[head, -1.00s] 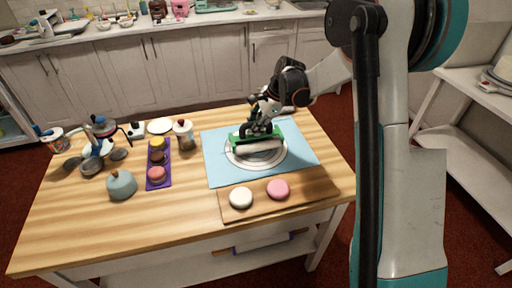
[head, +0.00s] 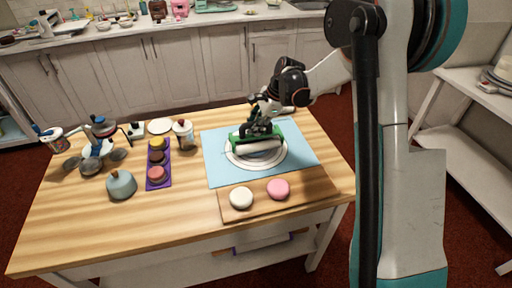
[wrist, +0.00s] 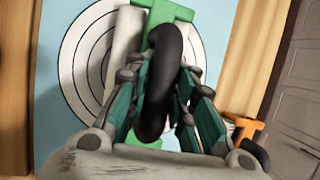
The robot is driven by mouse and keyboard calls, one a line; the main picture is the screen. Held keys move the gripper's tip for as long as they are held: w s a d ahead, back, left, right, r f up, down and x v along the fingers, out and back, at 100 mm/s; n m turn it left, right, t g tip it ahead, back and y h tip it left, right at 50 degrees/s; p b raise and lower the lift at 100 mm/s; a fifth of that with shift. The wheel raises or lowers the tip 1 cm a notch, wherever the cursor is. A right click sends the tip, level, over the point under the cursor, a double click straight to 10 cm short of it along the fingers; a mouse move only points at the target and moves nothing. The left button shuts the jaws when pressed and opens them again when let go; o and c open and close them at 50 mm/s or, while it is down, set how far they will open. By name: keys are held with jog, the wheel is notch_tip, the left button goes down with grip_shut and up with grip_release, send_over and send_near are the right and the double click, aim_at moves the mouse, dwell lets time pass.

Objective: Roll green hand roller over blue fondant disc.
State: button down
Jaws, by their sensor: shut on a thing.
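The green hand roller (head: 258,143) has a green frame and a pale cylinder. It is low over the white-ringed circle on the light blue mat (head: 305,163); I cannot tell whether it touches. My gripper (head: 259,127) is shut on the roller's dark handle, above the circle. In the wrist view the black handle (wrist: 160,85) lies between the fingers, with the green frame (wrist: 172,12) and pale cylinder (wrist: 124,45) behind it. The ringed circle (wrist: 80,65) is partly covered by the roller. I cannot make out a separate blue fondant disc; the roller and gripper hide part of the circle.
To the left are a purple tray (head: 166,181), a shaker (head: 184,134) and a grey-blue domed pot (head: 121,185). The table's front left is clear.

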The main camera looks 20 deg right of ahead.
jog(key=shift+w+f, duration=0.1)
jog(key=shift+w, duration=0.5)
jog(key=shift+s, duration=0.15)
jog(key=shift+s, duration=0.6)
jog(key=shift+s+f, duration=0.1)
jog(key=shift+s, duration=0.6)
jog(key=shift+w, duration=0.1)
